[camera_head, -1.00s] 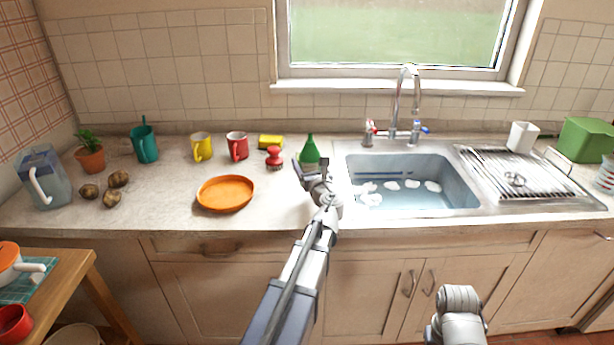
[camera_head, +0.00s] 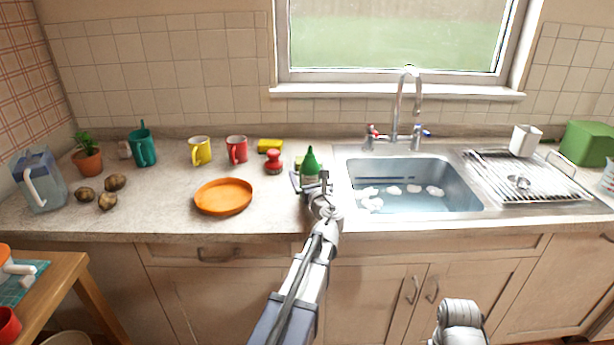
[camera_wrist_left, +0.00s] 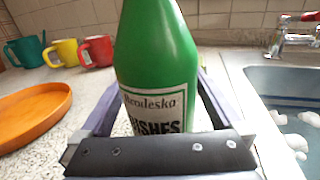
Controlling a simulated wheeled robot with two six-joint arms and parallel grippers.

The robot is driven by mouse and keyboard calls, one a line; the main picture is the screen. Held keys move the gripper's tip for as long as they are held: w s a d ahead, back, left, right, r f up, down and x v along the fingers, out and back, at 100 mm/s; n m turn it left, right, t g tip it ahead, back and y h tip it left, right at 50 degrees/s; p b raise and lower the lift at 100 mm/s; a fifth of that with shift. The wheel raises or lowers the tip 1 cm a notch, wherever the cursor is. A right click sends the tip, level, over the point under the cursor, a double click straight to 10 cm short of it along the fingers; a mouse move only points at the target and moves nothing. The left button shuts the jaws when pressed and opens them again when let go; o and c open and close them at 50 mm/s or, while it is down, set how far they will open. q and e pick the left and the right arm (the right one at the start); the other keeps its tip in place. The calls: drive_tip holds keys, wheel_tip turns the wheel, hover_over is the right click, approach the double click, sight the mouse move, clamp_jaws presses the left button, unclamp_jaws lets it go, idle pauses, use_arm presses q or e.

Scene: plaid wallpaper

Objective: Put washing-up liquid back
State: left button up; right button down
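The washing-up liquid is a green bottle (camera_head: 310,165) with a pointed green top. It stands upright on the counter, just left of the sink. In the left wrist view the bottle (camera_wrist_left: 158,50) fills the middle, its white label facing me and its top cut off. My left gripper (camera_head: 310,182) is low at the bottle, one finger on each side. The fingers look spread wide around it; the bottle's base is hidden by the gripper. My right gripper is out of view; only a link of that arm shows at the bottom.
The sink (camera_head: 415,200) with water and foam is right of the bottle, with a tap behind. A red knob-topped item (camera_head: 273,163), a yellow sponge (camera_head: 270,146) and an orange dish (camera_head: 223,197) lie left. Mugs (camera_head: 237,150) stand farther left. Front counter is clear.

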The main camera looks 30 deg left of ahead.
use_arm(q)
drive_tip(key=shift+s+d+r, duration=0.1)
drive_tip(key=shift+r, duration=0.1)
drive_tip(key=v, duration=1.1)
drive_tip(key=shift+s+d, duration=0.2)
drive_tip(key=shift+d, duration=0.1)
